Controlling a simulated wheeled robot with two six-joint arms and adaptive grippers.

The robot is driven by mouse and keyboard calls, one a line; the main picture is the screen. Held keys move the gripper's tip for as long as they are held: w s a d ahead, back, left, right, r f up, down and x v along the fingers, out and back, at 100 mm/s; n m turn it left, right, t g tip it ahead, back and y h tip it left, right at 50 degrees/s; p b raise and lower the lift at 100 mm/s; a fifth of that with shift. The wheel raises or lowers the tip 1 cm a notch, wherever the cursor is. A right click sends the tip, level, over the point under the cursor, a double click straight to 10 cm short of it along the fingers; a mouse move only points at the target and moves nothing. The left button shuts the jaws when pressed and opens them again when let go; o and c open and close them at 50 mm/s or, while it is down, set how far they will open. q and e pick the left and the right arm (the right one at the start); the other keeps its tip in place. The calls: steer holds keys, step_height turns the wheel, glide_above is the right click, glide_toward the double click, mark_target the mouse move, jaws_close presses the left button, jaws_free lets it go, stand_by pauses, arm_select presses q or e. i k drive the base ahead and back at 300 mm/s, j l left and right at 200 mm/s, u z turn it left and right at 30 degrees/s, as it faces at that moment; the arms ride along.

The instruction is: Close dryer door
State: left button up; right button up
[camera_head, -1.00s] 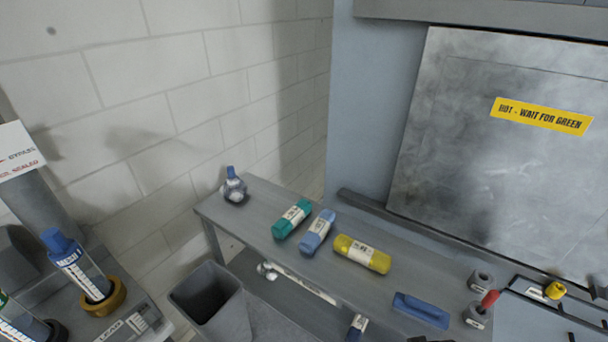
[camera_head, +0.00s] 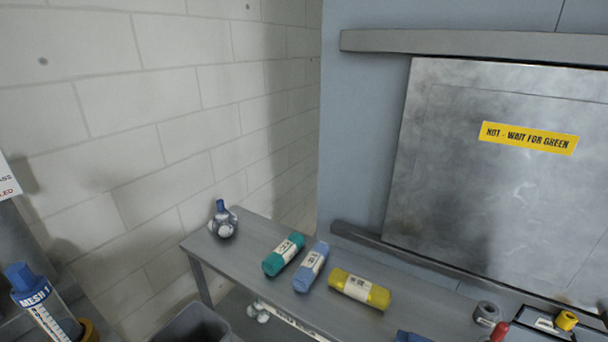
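The dryer door (camera_head: 490,200) is a large grey metal panel on the right of the head view. It carries a yellow label (camera_head: 529,138) reading "HOT - WAIT FOR GREEN". The panel sits between a grey bar (camera_head: 470,44) above and a dark rail (camera_head: 400,254) below, and its right side is cut off by the picture edge. I cannot tell whether it is fully shut. Neither of my grippers is in view.
A grey bench (camera_head: 235,256) stands below and left of the door. It holds a teal roll (camera_head: 283,254), a blue roll (camera_head: 311,267), a yellow roll (camera_head: 359,289) and a blue-capped bottle (camera_head: 223,219). A grey bin (camera_head: 195,325) stands at the front. A "MESH" cylinder (camera_head: 42,305) is at lower left.

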mark_target(500, 172)
steer(key=z, duration=1.45)
